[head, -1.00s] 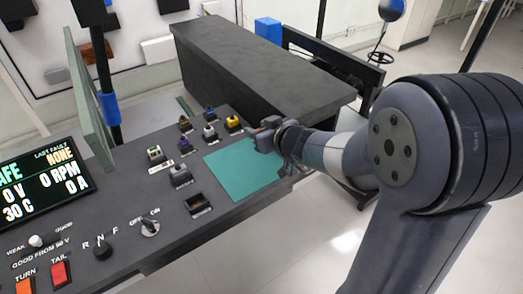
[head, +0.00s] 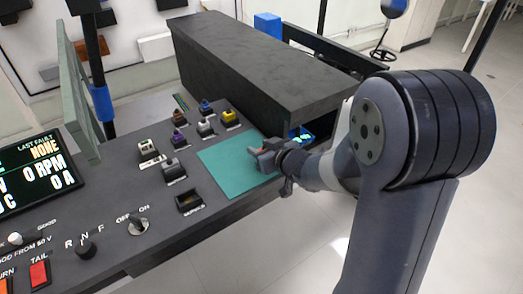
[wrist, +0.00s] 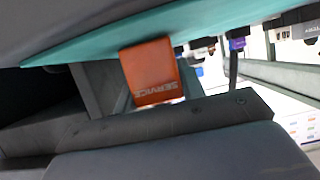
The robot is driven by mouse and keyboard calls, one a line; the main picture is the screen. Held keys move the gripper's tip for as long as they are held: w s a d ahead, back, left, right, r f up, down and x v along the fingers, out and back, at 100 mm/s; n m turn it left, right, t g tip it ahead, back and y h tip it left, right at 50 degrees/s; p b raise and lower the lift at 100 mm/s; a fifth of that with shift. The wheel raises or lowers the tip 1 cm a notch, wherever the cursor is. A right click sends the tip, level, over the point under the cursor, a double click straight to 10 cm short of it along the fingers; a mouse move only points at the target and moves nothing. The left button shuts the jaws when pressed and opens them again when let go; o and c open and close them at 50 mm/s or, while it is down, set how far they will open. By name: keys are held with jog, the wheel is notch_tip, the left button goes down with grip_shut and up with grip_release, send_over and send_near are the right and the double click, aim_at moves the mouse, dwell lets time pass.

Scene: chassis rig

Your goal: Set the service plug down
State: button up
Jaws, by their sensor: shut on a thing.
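The orange service plug (wrist: 150,72), with SERVICE written on it, shows upside down in the wrist view. My gripper (head: 259,157) is shut on it at the right side of the teal mat (head: 225,172) in the head view. The plug is mostly hidden by my gripper in the head view. The mat also shows as a teal band along the top of the wrist view (wrist: 110,47). The plug's edge lies close to this band; I cannot tell whether they touch.
An empty dark socket (head: 189,201) sits left of the mat. Several coloured plugs (head: 205,129) stand in the console beyond it. A large dark box (head: 260,75) stands behind the mat. A blue bin (head: 301,134) shows behind my wrist.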

jog(key=shift+f, duration=0.15)
jog(key=o, duration=1)
jog(key=shift+r, duration=0.25)
jog(key=shift+s+d+r, duration=0.15)
jog(key=shift+s, duration=0.05)
jog(key=p+v, duration=0.3)
jog(key=v, duration=0.8)
jog(key=shift+s+d, duration=0.15)
jog(key=shift+s, duration=0.05)
